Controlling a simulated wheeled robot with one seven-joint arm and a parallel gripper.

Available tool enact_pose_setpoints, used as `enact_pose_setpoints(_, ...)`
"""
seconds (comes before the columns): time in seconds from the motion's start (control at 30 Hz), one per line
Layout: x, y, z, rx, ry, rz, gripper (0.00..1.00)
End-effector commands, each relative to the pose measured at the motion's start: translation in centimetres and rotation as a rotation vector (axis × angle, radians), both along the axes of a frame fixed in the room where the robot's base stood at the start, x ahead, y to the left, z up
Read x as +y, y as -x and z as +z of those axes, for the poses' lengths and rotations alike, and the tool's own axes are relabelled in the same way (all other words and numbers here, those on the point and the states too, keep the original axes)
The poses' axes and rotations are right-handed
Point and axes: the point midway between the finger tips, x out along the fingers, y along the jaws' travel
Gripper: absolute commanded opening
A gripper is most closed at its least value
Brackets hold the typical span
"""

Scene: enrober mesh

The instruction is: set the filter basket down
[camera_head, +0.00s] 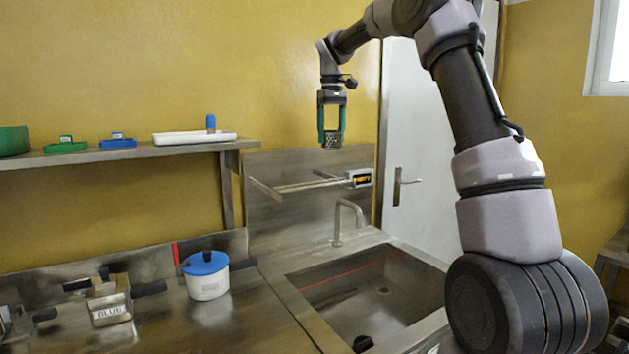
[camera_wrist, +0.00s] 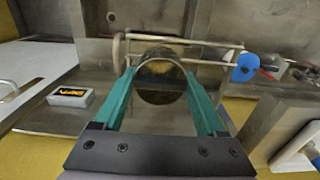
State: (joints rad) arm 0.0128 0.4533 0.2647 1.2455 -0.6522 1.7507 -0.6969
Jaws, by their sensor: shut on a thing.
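My gripper (camera_head: 331,132) has green fingers and is shut on the filter basket (camera_head: 331,143), a small dark metal cup with a perforated wall. The gripper points down and holds the basket in the air, in front of the yellow wall. In the camera_head view it appears above the wall rack with two rails (camera_head: 298,186). In the wrist view the basket (camera_wrist: 160,80) sits between the two green fingers as a round metal rim, with the rack's rails (camera_wrist: 185,42) beyond it. The inside of the basket is hard to make out.
A small box with an orange display (camera_head: 360,178) is by the rack's right end. Below are a tap (camera_head: 348,213) and a sink (camera_head: 375,300). A white pot with a blue lid (camera_head: 206,276) stands on the counter. A shelf (camera_head: 110,156) at left holds trays.

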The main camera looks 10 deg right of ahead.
Motion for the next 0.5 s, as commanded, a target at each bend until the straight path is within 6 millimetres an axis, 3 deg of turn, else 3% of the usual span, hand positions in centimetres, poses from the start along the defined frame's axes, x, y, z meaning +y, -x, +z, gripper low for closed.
enact_pose_setpoints(0.3, 0.0, 0.1, -4.9, 0.005, 0.0, -0.004, 0.09)
enact_pose_setpoints(0.5, 0.1, 0.1, -7.0, 0.005, 0.0, -0.003, 0.09)
